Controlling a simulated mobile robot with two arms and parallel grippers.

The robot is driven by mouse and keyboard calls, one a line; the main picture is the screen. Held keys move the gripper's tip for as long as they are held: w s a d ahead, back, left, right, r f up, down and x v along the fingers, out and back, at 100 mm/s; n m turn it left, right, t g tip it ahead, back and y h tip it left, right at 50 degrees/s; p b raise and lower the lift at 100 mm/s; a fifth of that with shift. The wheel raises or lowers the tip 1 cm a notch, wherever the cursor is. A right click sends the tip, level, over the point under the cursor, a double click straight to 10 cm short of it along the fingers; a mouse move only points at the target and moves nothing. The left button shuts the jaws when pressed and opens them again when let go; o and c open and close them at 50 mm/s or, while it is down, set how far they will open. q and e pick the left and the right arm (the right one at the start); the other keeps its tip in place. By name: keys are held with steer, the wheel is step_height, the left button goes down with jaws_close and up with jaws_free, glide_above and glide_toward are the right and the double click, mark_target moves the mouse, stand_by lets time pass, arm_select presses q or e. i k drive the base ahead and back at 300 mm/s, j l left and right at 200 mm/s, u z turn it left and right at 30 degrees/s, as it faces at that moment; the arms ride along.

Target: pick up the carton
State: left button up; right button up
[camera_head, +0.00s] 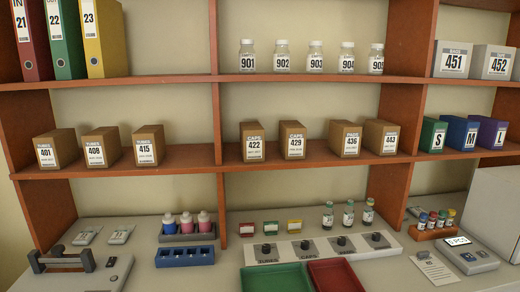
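Several brown cartons with white number labels stand upright on the middle shelf. On the left are carton 401 (55,148), carton 408 (101,147) and carton 415 (148,145), whose labels seem to read TUBES. In the middle section are carton 422 (253,142) and carton 429 (292,140), labelled CAPS, then carton 436 (344,139) and carton 443 (380,137). The frame does not show which carton the task means. Neither of my grippers is in view.
Numbered bottles (315,57) and binders (60,38) fill the upper shelf. The counter below holds a blue rack (185,256), a green tray (274,279), a red tray (336,275), a knob panel (320,247) and a dark-handled device (61,262). Upright wooden dividers (217,120) separate the shelf sections.

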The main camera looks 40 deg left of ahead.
mark_target(252, 134)
steer(key=u, duration=1.25)
